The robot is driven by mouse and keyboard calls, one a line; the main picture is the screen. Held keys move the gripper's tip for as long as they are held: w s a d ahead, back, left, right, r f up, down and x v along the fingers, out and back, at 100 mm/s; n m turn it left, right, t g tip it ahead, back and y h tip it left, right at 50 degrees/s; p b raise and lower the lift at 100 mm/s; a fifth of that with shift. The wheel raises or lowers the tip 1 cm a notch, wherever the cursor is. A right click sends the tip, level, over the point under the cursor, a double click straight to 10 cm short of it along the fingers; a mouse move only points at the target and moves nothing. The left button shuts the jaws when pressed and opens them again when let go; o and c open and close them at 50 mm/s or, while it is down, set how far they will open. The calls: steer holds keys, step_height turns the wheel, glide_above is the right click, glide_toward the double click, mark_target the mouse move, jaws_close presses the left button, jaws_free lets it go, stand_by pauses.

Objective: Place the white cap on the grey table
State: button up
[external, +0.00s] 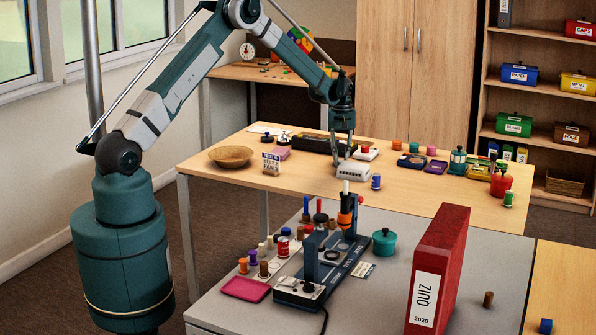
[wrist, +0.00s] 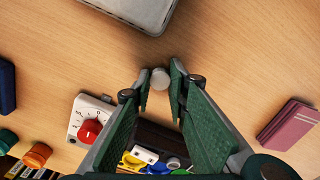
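A small round white cap (wrist: 160,78) shows in the wrist view at the tips of my gripper (wrist: 161,82), with one green finger on each side. The fingers are close to its sides; I cannot tell whether they press on it or whether it rests on the wood. In the external view my gripper (external: 344,150) points down over the wooden table (external: 231,190), just behind a white box; I cannot make out the cap there. The grey table (external: 375,300) stands in front, nearer the camera.
The white box (external: 354,170) is close to my gripper; its edge shows in the wrist view (wrist: 130,12). A white timer with a red knob (wrist: 90,130) lies nearby. The grey table holds a dark device (external: 305,287), a green pot (external: 384,243) and a tall red binder (external: 440,262).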

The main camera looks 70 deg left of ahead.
mark_target(341, 161)
stand_by(0.4)
step_height(341, 161, up, 10)
steer(key=p, duration=0.1)
steer(key=shift+p, duration=0.35)
stand_by(0.9)
